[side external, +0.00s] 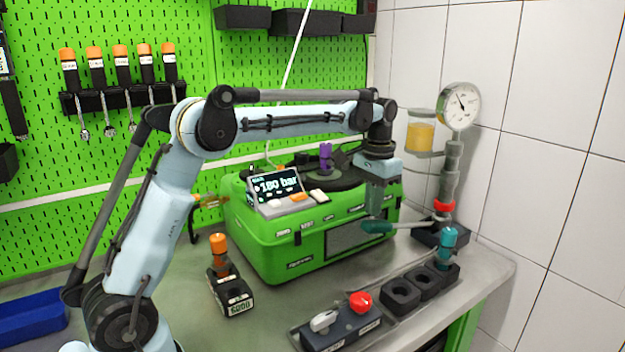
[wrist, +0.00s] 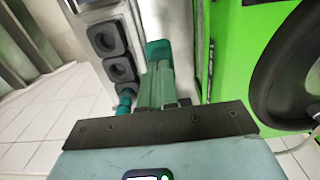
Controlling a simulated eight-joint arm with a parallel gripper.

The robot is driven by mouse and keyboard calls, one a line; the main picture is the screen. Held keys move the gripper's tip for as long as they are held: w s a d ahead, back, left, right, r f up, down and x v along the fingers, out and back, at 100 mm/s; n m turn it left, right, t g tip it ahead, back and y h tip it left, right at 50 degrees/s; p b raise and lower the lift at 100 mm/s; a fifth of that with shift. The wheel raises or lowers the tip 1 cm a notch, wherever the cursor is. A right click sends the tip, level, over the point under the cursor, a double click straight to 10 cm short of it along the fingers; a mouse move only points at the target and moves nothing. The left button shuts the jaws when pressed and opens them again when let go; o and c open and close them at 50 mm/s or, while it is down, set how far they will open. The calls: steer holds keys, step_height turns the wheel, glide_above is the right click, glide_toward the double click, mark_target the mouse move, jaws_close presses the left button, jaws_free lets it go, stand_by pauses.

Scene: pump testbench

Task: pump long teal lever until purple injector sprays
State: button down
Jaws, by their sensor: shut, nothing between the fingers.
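The long teal lever (side external: 378,227) sticks out to the left from the hand pump (side external: 449,180) at the bench's right side. Its teal end also shows in the wrist view (wrist: 158,48), partly hidden by my fingers. My gripper (side external: 377,211) is shut and empty, pointing down just above the lever's teal end. I cannot tell whether the fingertips touch it. In the wrist view my fingers (wrist: 156,88) cover part of the lever. The purple injector (side external: 325,156) stands upright on top of the green case (side external: 300,245). No spray is visible at it.
The case's display (side external: 277,185) reads 180 bar. A round gauge (side external: 460,105) and a jar of amber liquid (side external: 420,135) sit above the pump. A teal injector (side external: 446,243) stands in a black holder row (side external: 402,292). A switch box (side external: 341,327) and an orange-topped injector (side external: 219,250) stand in front.

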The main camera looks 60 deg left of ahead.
steer(key=shift+r, duration=2.1)
steer(key=shift+s+d+r, duration=0.1)
steer(key=shift+s, duration=0.05)
steer(key=s+d+t, duration=0.4)
steer(key=s+d, duration=0.1)
steer(key=s, duration=0.5)
steer(key=s+d+f+t, duration=0.2)
steer(key=s+f+t, duration=0.1)
steer(key=s+f, duration=0.4)
steer(key=s, duration=0.2)
steer(key=shift+s+d, duration=0.15)
steer(key=shift+s, duration=0.15)
steer(key=shift+r, duration=0.1)
